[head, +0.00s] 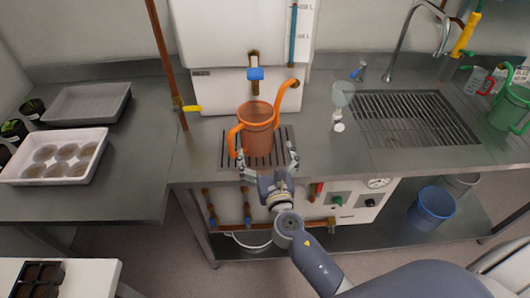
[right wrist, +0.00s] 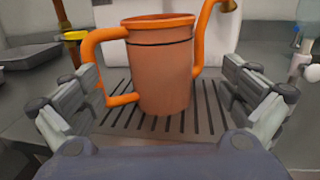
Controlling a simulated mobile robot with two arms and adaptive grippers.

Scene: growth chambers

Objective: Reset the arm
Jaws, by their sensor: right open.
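My right gripper (head: 268,165) is open in front of an orange watering can (head: 258,130). The can stands upright on a slotted drain grate (head: 228,158) below the blue-handled tap of a white tank. In the right wrist view the can (right wrist: 162,70) sits between and beyond the two spread fingers (right wrist: 165,105), with its handle at the left and its spout at the right. The fingers appear apart from the can's body. My right arm reaches in from the lower right of the head view. My left gripper is not in view.
A blue tap (head: 255,74) hangs above the can, and a copper pipe (head: 164,60) rises at its left. A white tray of pots (head: 100,150) lies on the left counter. A sink grid (head: 410,118) and green can (head: 505,112) are at the right. A blue bucket (head: 432,210) stands below.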

